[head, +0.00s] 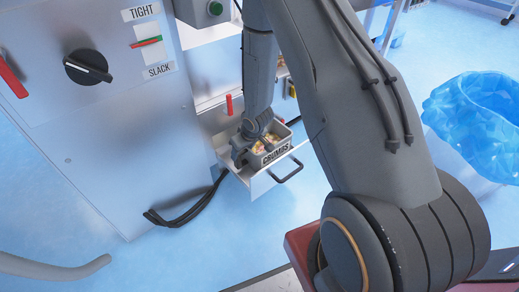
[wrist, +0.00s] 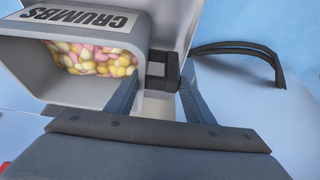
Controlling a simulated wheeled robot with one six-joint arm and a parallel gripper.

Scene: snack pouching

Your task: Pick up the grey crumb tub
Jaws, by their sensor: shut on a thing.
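The grey crumb tub (head: 276,153), labelled CRUMBS, sits in the pulled-out drawer (head: 262,184) low on the machine. It holds many small yellow and pink pieces. In the wrist view the tub (wrist: 85,88) fills the upper left, its label upside down. My gripper (head: 248,143) is at the left side of the tub in the head view. In the wrist view my gripper (wrist: 160,88) has its fingers on either side of a dark grip piece at the tub's side and is shut on it. My arm partly hides the tub in the head view.
A blue-lined bin (head: 475,120) stands right. Blue floor lies open in front.

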